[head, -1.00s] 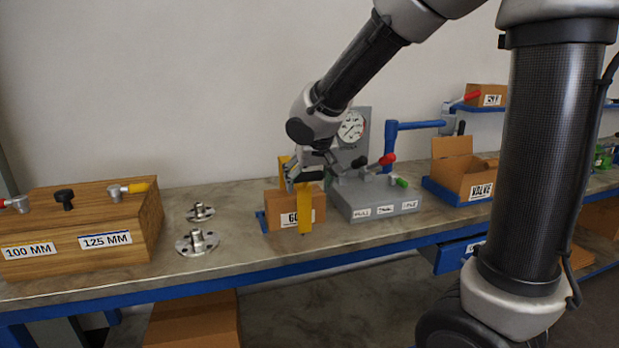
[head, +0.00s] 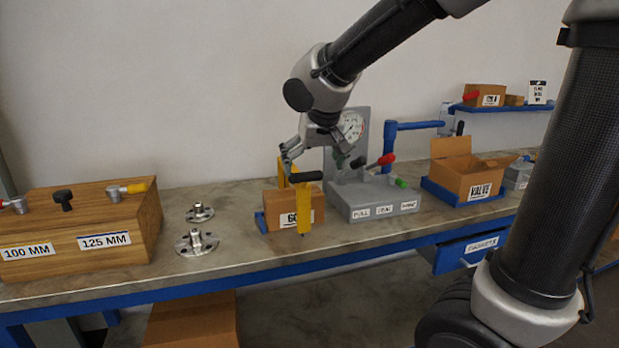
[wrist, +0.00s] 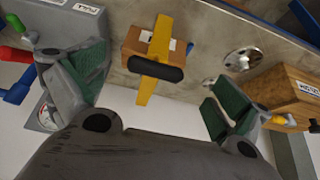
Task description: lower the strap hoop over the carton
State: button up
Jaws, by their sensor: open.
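The yellow strap hoop (head: 304,212) with its black bar handle (head: 308,176) sits upright around the cardboard carton (head: 276,208). One yellow leg runs down the carton's front face and partly covers its label. Another yellow part shows behind. In the wrist view the hoop (wrist: 161,38) crosses over the carton (wrist: 132,42), with the handle (wrist: 155,68) on top. My gripper (head: 305,150) is open and empty just above the handle. In the wrist view its green-padded fingers stand wide apart, either side of the handle and clear of it. The hoop's lower far side is hidden.
A grey gauge block with levers (head: 375,195) stands close to the carton's right. Two metal flanges (head: 197,242) and a wooden box (head: 80,215) lie to the left. An open VALVE box (head: 468,180) is farther right. The bench front between flanges and carton is clear.

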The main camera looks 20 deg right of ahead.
jog(key=v, duration=0.5)
jog(key=shift+s, duration=0.1)
jog(key=s+d+f, duration=0.2)
jog(key=s+d, duration=0.5)
jog(key=s, duration=0.3)
jog(key=s+d+f+g, duration=0.1)
jog(key=s+d+f, duration=0.2)
jog(key=s+d, duration=0.4)
jog(key=s, duration=0.3)
jog(key=shift+s+d+g, duration=0.2)
jog(key=shift+d+g, duration=0.1)
jog(key=shift+d, duration=0.05)
jog(key=shift+w, duration=0.1)
dwell(1.2)
